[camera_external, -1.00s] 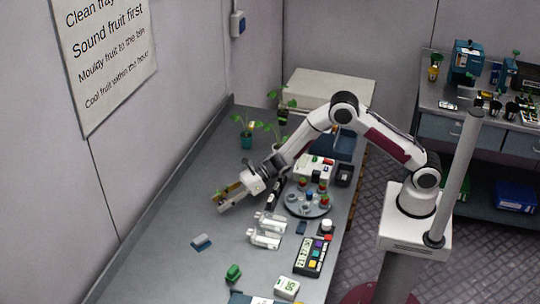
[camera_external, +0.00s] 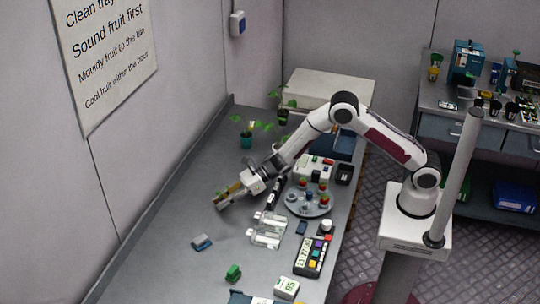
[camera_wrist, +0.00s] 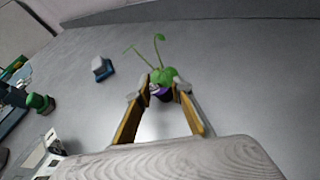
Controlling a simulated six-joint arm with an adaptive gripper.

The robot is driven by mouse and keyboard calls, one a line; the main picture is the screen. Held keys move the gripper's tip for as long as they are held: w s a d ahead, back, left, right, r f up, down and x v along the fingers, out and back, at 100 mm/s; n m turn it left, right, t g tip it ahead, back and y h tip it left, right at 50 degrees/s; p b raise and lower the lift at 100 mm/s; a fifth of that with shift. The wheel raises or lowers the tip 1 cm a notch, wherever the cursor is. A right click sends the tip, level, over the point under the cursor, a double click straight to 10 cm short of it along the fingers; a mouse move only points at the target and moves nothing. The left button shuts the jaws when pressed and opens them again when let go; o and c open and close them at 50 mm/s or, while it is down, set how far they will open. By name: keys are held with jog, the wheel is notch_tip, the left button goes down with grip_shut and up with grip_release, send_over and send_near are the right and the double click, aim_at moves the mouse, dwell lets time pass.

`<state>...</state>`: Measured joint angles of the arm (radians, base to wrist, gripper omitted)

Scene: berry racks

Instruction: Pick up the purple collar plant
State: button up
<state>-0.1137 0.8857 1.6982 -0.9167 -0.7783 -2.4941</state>
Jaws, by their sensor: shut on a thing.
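The purple collar plant (camera_wrist: 165,93) shows in the wrist view between my fingertips, with green leaves, thin stems and a bit of purple below the leaves. My gripper (camera_wrist: 168,90) is shut on it, one yellow-lined finger on each side. The lower part of the plant is hidden or too small to make out. In the external view my gripper (camera_external: 220,202) is low over the left part of the bench, and the plant is barely visible at its tips.
A blue and white block (camera_external: 202,242) lies left of the front of the bench, with a green item (camera_external: 233,273) nearer. Potted plants, one in a teal pot (camera_external: 246,142), stand at the back. A round grey tray (camera_external: 309,198) and clear containers (camera_external: 268,231) are to the right.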

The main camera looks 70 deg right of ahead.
aim_at(221, 195)
jog(key=shift+r, duration=0.15)
jog(key=shift+r, duration=4.85)
